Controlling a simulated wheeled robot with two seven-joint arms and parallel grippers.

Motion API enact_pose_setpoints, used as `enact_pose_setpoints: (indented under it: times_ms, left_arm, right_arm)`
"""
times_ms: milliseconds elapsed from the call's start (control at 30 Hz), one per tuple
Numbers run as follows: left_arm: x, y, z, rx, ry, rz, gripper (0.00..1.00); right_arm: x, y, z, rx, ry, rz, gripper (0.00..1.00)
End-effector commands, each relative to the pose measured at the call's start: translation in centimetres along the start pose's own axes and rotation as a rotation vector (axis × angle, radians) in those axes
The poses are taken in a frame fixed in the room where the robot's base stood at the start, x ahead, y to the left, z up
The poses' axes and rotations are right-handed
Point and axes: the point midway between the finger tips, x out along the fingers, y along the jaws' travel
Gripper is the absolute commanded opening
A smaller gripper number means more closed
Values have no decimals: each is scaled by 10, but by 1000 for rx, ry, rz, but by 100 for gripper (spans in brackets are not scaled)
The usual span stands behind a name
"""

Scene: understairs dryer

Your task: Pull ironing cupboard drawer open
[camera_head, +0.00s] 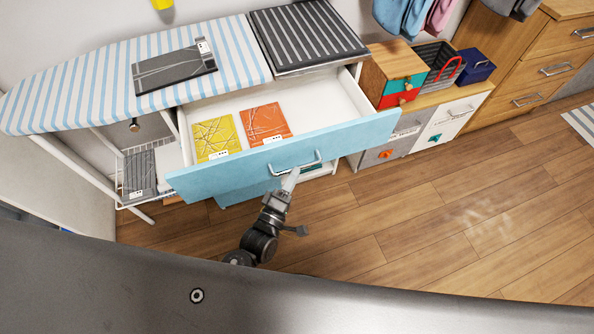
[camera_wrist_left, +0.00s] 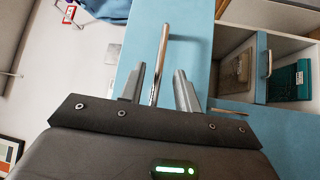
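The ironing cupboard drawer (camera_head: 340,143) has a light blue front and stands pulled out, with its white inside showing. A yellow and an orange flat packet lie in it. Its metal bar handle (camera_head: 295,164) is on the front and also shows in the left wrist view (camera_wrist_left: 163,45). My left gripper (camera_head: 289,181) is at the handle from the front. In the left wrist view, my left gripper's fingers (camera_wrist_left: 160,85) stand apart on either side of the bar, with visible gaps between them and it. My right gripper is in neither view.
A striped ironing board (camera_head: 120,85) and a dark ribbed panel (camera_head: 305,35) lie above the drawer. A low cabinet (camera_head: 440,115) with small boxes stands to the right, beside a wooden chest (camera_head: 535,65). The wooden floor (camera_head: 440,210) is clear at the right.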

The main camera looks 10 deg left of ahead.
Motion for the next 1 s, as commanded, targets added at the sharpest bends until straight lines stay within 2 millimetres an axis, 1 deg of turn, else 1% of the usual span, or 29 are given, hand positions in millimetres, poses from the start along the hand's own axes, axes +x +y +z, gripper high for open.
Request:
enact_pose_setpoints:
  times_ms: [33, 200, 300, 400, 567, 1000]
  left_arm:
    - [-12, -3, 0, 0, 0, -4, 33]
    - [-46, -2, 0, 0, -1, -3, 33]
    - [-62, -2, 0, 0, -1, -1, 33]
    - [-73, -2, 0, 1, -2, -2, 33]
    - [-81, 0, 0, 1, 0, 1, 33]
    - [-81, 0, 0, 0, 0, 0, 33]
  right_arm:
    - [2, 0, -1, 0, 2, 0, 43]
    - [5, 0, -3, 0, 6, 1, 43]
    - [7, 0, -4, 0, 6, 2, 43]
    - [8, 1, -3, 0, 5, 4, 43]
    - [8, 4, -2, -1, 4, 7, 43]
    - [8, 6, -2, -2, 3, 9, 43]
